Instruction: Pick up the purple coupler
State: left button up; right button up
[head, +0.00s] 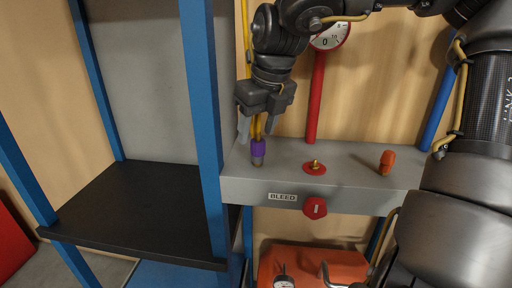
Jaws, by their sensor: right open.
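The purple coupler (257,147) stands upright near the left end of the grey ledge marked BLEED (330,196). It has a purple band, a grey lower part and a yellow hose rising from its top. My right gripper (256,132) points down at the coupler, its fingers open around or just in front of the yellow hose above the purple band. I cannot tell whether a finger touches it. My left gripper is not in view.
On the ledge are a red-based brass fitting (314,167) and an orange cap (387,160). A red pipe (316,100) rises behind to a gauge (330,38). A blue post (203,120) and black shelf (130,212) stand left. An orange machine (312,264) sits below.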

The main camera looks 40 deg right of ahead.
aim_at(257, 140)
jog(key=shift+s, duration=0.4)
jog(key=shift+s+a+f+p, duration=0.1)
jog(key=shift+s+f+p, duration=0.05)
jog(key=shift+f+p, duration=0.15)
jog(key=x, duration=0.2)
jog(key=p+x, duration=0.1)
jog(key=x, duration=0.1)
jog(key=shift+w, duration=0.35)
jog(key=shift+f, duration=0.25)
jog(key=shift+s+r, duration=0.1)
jog(key=shift+s, duration=0.1)
jog(key=shift+c, duration=0.4)
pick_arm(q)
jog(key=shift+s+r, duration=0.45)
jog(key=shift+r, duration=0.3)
pick_arm(e)
jog(key=shift+w, duration=0.15)
jog(key=c, duration=1.1)
